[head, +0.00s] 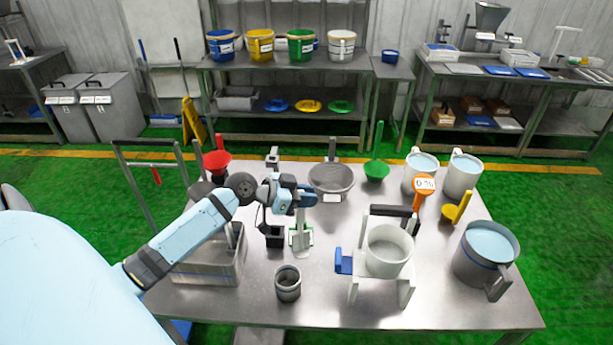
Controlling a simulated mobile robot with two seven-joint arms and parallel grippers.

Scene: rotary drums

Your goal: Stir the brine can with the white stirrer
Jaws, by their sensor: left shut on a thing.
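My left gripper (301,199) is shut on the white stirrer (301,224), which hangs upright below it over the middle of the table. The stirrer's lower end is at a small green-edged holder; I cannot tell whether it touches it. Several cans stand to the right: two pale cans with light blue liquid (422,162) (464,173) at the back, and a dark grey can with light blue liquid (488,244) at the front right. I cannot read which is the brine can. My right gripper is not in view.
A white pot (388,251) sits in a white stand on the steel table (330,300). An orange meter (424,184), a yellow scoop (457,209), a green funnel (376,170), a grey sieve (331,179), a small grey cup (288,284) and a metal bin (211,262) surround the gripper.

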